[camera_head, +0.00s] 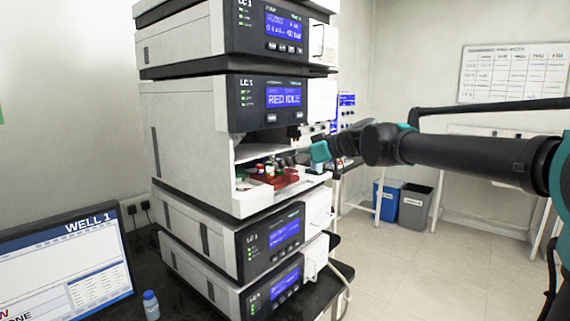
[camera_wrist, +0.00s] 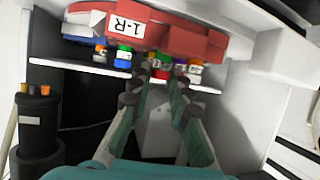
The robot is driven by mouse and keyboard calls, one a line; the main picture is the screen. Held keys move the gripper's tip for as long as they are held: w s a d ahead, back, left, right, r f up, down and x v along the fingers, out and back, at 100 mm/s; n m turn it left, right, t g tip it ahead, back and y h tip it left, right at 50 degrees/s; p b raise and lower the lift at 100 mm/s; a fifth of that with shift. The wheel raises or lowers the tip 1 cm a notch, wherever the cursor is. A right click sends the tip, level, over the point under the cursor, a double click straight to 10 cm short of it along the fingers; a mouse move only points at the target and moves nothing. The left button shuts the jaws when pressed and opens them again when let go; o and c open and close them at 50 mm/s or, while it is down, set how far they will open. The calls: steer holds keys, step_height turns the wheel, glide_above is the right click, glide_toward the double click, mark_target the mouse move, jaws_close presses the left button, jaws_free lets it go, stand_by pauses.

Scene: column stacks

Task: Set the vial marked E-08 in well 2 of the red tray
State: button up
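The red tray (camera_head: 284,181) sits in the open bay of the LC 1 unit marked RED IDLE. It also shows upside down at the top of the wrist view (camera_wrist: 188,40), with a label that looks like 1-R. Small vials with coloured caps, among them a green-capped vial (camera_wrist: 123,57) and an orange-capped vial (camera_wrist: 101,52), stand along it. No vial marking is legible, so I cannot tell which is E-08. My gripper (camera_wrist: 162,72) reaches to the bay's front, fingers apart.
The bay has a white shelf above (camera_head: 262,152) and solid side walls, leaving little height. A monitor (camera_head: 66,265) reads WELL 1, and a blue-capped bottle (camera_head: 151,306) stands beside it. Blue and grey bins (camera_head: 414,207) stand on the floor at the back. The floor at right is clear.

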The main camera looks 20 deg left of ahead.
steer(key=o, duration=0.4)
steer(key=shift+o, duration=0.2)
steer(key=shift+d, duration=0.1)
steer(key=v, duration=1.1)
steer(key=s+d+f+m+h, duration=0.1)
steer(key=d+f+m+h, duration=0.1)
steer(key=d+f, duration=0.5)
steer(key=s+d+f+m+t+h, duration=0.1)
steer(key=d+f+m+h, duration=0.15)
steer(key=f, duration=0.75)
steer(key=s+d+f+m+h, duration=0.1)
steer(key=d+f+m+h, duration=0.15)
steer(key=d+f, duration=0.5)
steer(key=s+d+f+m+h, duration=0.3)
steer(key=s+d+f, duration=0.3)
steer(key=d+f, duration=0.2)
steer(key=s+d+f+m+h, duration=0.3)
steer(key=s+d+f+m, duration=0.3)
steer(key=f, duration=0.7)
steer(key=s+d, duration=0.1)
steer(key=d, duration=0.1)
steer(key=shift+s+d+t, duration=0.25)
steer(key=shift+d+t, duration=0.1)
steer(key=shift+t, duration=0.05)
